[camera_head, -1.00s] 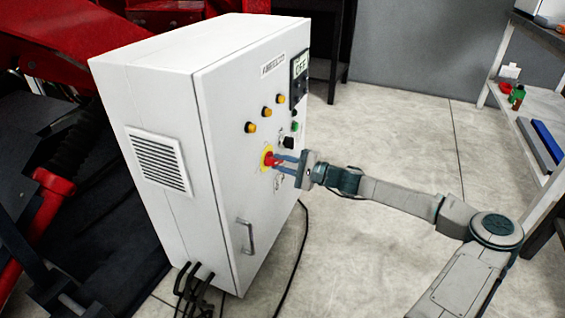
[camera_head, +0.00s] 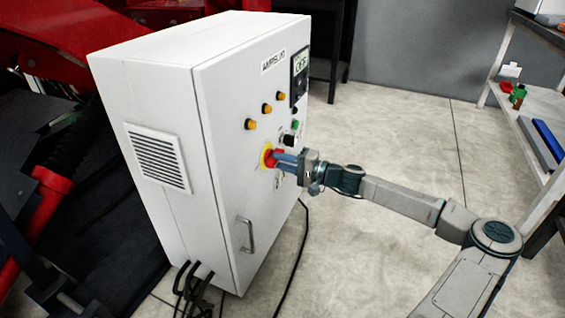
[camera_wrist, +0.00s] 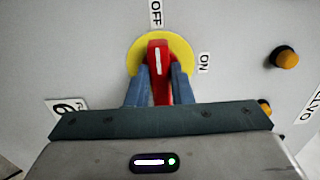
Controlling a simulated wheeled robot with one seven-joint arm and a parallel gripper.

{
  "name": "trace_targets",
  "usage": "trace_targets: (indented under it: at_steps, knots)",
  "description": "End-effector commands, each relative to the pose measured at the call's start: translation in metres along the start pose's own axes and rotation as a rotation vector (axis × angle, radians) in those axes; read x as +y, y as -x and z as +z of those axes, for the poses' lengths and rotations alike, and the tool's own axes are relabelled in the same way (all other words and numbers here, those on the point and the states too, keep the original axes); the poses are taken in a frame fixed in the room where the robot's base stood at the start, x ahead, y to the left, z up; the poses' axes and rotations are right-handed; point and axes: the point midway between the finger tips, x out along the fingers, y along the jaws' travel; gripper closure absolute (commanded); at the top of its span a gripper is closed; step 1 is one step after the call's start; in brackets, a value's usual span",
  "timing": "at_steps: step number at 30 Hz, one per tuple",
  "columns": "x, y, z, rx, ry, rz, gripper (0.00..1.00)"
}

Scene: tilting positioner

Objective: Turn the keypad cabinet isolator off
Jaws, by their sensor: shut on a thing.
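The grey-white keypad cabinet (camera_head: 225,190) stands upright left of my arm in the head view. Its isolator is a red handle (camera_wrist: 159,52) on a round yellow plate (camera_wrist: 137,52). The yellow plate also shows in the head view (camera_head: 264,155). My gripper (camera_wrist: 161,72) has its two blue fingers on either side of the red handle, shut on it. In the wrist view the handle's white line points up at the OFF label (camera_wrist: 155,13); the ON label (camera_wrist: 204,63) lies to the right. The fingers hide part of the handle.
Orange lamps (camera_head: 267,109) sit on the door above the isolator, with a display (camera_head: 300,64) at the upper right. A door handle (camera_head: 246,235) is below. Black cables lie on the floor. A shelf (camera_head: 510,110) stands at the right; the floor between is clear.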

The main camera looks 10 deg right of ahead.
Motion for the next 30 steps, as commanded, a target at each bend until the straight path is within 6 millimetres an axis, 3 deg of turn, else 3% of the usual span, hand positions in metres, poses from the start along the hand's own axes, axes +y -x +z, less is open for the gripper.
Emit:
trace_targets:
  at_steps: [8, 9, 11, 12, 23, 30]
  knots:
    - [0.001, 0.0, 0.0, 0.0, 0.004, 0.001, 1.0]
    - [0.001, 0.0, 0.0, 0.0, 0.004, 0.001, 0.77]
    - [0.001, 0.0, 0.0, 0.0, 0.004, 0.001, 0.61]
    - [0.001, 0.0, 0.0, 0.0, 0.003, 0.001, 0.58]
    - [-0.001, 0.007, -0.001, 0.001, 0.002, 0.001, 0.58]
    - [-0.003, 0.051, -0.001, 0.005, 0.001, 0.001, 0.58]
